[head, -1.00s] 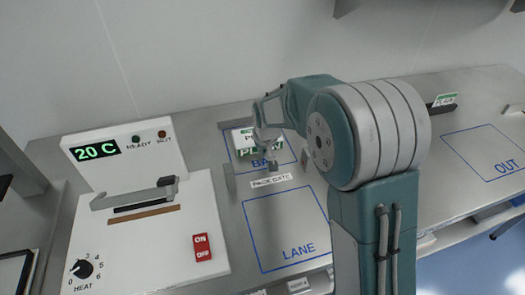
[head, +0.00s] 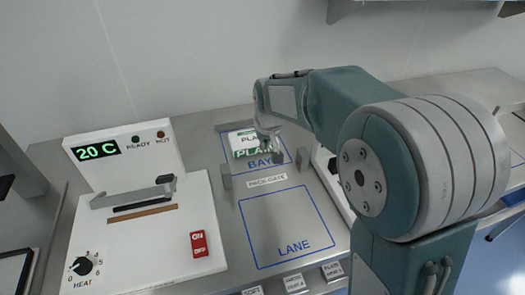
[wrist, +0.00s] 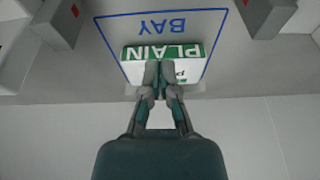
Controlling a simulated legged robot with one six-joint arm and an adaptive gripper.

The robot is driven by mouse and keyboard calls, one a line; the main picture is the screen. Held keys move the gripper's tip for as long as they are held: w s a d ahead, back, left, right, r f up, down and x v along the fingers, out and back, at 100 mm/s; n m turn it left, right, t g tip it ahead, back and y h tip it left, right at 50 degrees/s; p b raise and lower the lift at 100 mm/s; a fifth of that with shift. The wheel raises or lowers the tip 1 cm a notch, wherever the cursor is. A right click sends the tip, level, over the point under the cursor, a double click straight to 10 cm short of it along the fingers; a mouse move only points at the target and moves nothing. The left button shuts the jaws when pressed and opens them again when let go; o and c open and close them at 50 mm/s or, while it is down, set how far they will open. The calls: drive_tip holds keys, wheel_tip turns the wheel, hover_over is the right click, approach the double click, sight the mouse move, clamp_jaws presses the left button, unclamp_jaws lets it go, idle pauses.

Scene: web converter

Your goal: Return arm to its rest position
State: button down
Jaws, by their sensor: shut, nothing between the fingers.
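My gripper (head: 270,152) is shut and empty, held near the BAY square (head: 284,158) in the head view. In the wrist view my gripper (wrist: 163,68) has its fingers together, overlapping the picture of a green and white PLAIN packet (wrist: 132,70). The packet (head: 243,141) lies inside the blue BAY outline, partly hidden by my fingers in the head view. I cannot tell the gap between fingertips and packet. My arm reaches in from the right, its big shoulder and elbow hiding much of the bench there.
A white heat sealer (head: 145,240) with a 20 C display stands at the left. Two grey gate posts (head: 227,184) flank the PAGE-GATE label (head: 267,182). The LANE square (head: 285,230) is empty. Small labels line the front edge. A wall is behind.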

drive_tip(key=shift+s+d+r, duration=0.1)
drive_tip(key=shift+d+r, duration=0.05)
drive_tip(key=shift+r, duration=0.2)
drive_tip(key=s+d+r+m+t, duration=0.1)
drive_tip(key=s+d+r, duration=0.7)
drive_tip(key=s, duration=0.3)
drive_tip(key=s+d+m, duration=0.1)
drive_tip(key=s+d, duration=0.2)
drive_tip(key=s, duration=0.5)
drive_tip(key=s+d+m+t, duration=0.1)
drive_tip(key=s+d, duration=0.2)
drive_tip(key=s, duration=0.5)
drive_tip(key=shift+f+h, duration=0.25)
drive_tip(key=shift+h, duration=0.15)
